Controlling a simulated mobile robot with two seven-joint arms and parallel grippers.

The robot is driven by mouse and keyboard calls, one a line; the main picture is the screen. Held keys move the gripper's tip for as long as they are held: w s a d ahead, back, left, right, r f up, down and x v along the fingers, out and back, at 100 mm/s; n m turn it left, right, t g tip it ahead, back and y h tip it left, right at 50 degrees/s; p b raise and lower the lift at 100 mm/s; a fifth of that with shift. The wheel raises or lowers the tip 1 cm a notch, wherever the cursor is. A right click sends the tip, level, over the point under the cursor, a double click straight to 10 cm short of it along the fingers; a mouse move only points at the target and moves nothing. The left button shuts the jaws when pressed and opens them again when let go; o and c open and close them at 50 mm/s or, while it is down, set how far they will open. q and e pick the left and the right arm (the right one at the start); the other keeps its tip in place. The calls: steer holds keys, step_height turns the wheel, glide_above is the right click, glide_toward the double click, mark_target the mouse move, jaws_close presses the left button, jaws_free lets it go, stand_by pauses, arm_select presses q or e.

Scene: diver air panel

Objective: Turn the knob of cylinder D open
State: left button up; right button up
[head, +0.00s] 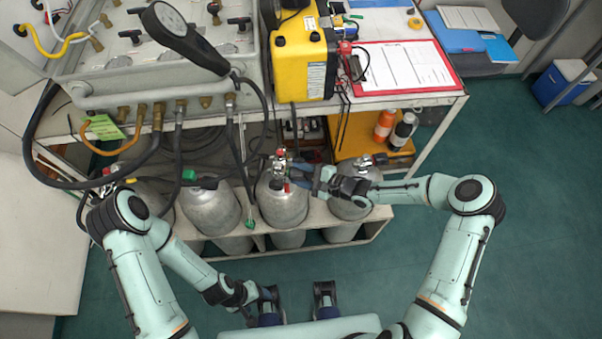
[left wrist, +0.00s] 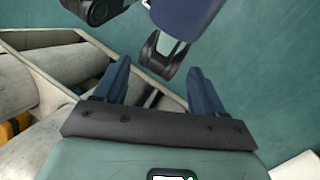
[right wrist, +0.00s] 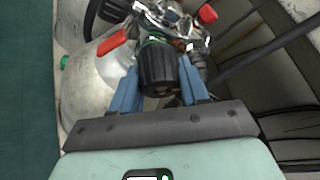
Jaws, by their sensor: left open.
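Several grey cylinders stand in a rack below the bench in the head view; I cannot read which is D. My right gripper (head: 308,171) is at the valve of the cylinder (head: 282,205) right of the middle one. In the right wrist view my right gripper (right wrist: 158,82) has its blue fingers on both sides of a black knob (right wrist: 157,64), close against it. The knob is on a metal valve with red parts (right wrist: 112,42). My left gripper (head: 262,295) is low over the floor, open and empty; its spread fingers show in the left wrist view (left wrist: 160,85).
The cylinder rack (head: 345,247) has a raised front edge. Hoses (head: 237,150) hang from the panel (head: 150,75) down among the cylinders. Another cylinder (head: 350,208) stands under my right forearm.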

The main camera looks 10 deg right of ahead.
steer(key=c, duration=0.4)
arm_select(q)
steer(key=shift+f, duration=0.15)
arm_select(e)
steer(key=shift+f+n+t+b, duration=0.15)
steer(key=shift+n+t+b, duration=0.3)
steer(key=shift+b, duration=0.4)
steer(key=n+t+y+b, duration=0.1)
steer(key=n+b, duration=0.2)
steer(key=b, duration=0.1)
steer(key=shift+t, duration=0.25)
arm_select(q)
steer(key=shift+t, duration=0.5)
steer(key=shift+w+f+b, duration=0.2)
steer(key=shift+w+f, duration=0.05)
steer(key=shift+f, duration=0.65)
steer(key=shift+w+f+b, duration=0.15)
steer(key=shift+w+f, duration=0.1)
steer(key=shift+f, duration=0.7)
steer(key=shift+w+f+b, duration=0.2)
steer(key=shift+w+f, duration=0.05)
steer(key=shift+f, duration=0.65)
arm_select(e)
steer(key=shift+n+t, duration=0.3)
steer(key=shift+n, duration=0.45)
steer(key=o, duration=0.8)
